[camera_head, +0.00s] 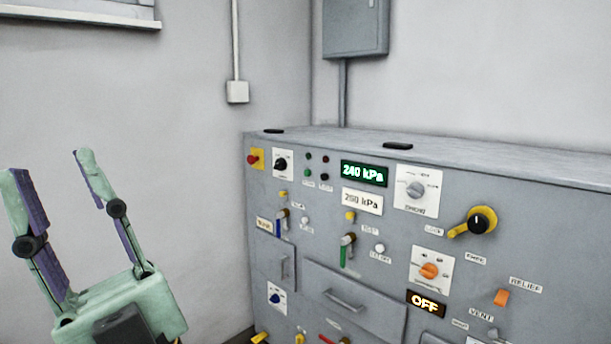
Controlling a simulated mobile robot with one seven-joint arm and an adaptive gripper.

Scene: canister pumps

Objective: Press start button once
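A grey control panel (400,262) fills the right half of the view. No label that I can clearly read says start. Small round parts sit near its upper left: a green one (307,173), a black one (325,177) and dark ones above them. White round buttons sit lower, one at the left (306,220) and one near the middle (379,249). Which of these is the start button I cannot tell. My gripper (48,165) is at the far left with its two fingers raised and spread apart. It is open, empty and apart from the panel.
A red knob on a yellow plate (253,159), a green display reading 240 kPa (364,174), a yellow-and-black rotary handle (474,222), an orange knob (429,271) and a drawer handle (343,300) are on the panel. Bare wall shows between gripper and panel.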

